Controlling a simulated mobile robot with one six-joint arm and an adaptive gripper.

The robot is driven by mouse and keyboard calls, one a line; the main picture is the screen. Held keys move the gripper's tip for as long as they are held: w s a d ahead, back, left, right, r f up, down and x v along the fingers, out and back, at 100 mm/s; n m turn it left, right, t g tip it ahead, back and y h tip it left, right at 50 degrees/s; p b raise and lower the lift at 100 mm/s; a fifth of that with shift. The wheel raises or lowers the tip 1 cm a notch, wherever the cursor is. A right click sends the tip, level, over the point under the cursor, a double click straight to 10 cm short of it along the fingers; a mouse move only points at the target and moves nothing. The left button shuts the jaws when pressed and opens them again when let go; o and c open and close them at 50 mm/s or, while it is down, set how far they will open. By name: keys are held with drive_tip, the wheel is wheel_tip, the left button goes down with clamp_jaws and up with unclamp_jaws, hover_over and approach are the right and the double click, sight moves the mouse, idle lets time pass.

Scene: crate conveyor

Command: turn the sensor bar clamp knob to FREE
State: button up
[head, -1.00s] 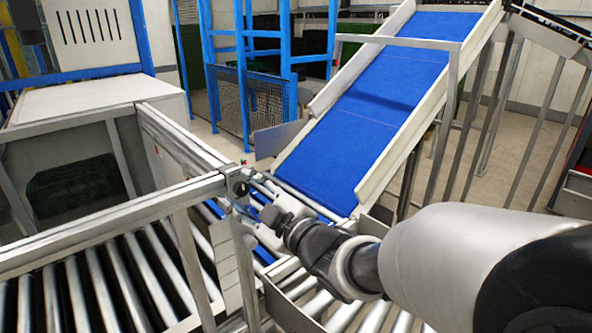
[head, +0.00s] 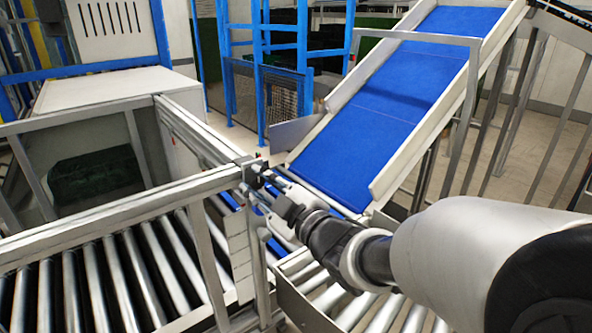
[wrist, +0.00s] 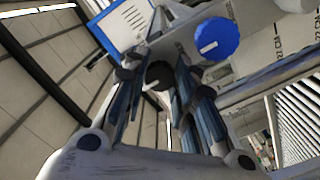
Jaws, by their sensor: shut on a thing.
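My gripper (head: 282,207) reaches to the corner post of the metal guard frame in the head view. In the wrist view its two fingers (wrist: 158,84) are closed around a round black knob (wrist: 160,74), one finger on each side. The fingers cover part of the knob, and I cannot read its pointer position. A blue round knob (wrist: 216,38) with a pale line on its face sits on a light panel to the right, apart from the fingers. In the head view the knob in my grip is too small and covered to make out.
The guard frame (head: 130,212) runs left from the corner over a roller conveyor (head: 110,280). A blue inclined belt (head: 390,110) rises behind my gripper. A white panel with a blue border (wrist: 122,22) shows beyond the fingers. Rails flank the belt on the right.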

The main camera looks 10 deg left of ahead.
drive_tip(key=shift+m, duration=0.4)
drive_tip(key=shift+c, duration=0.5)
drive_tip(key=m, duration=0.3)
drive_tip(key=shift+m, duration=0.4)
drive_tip(key=m+p, duration=0.1)
drive_tip(key=m, duration=0.3)
drive_tip(key=m+p, duration=0.1)
drive_tip(key=m, duration=0.4)
drive_tip(key=shift+r, duration=0.1)
drive_tip(key=m+p, duration=0.1)
drive_tip(key=m, duration=0.3)
drive_tip(key=shift+p, duration=0.4)
drive_tip(key=shift+m, duration=0.3)
drive_tip(key=o, duration=1.1)
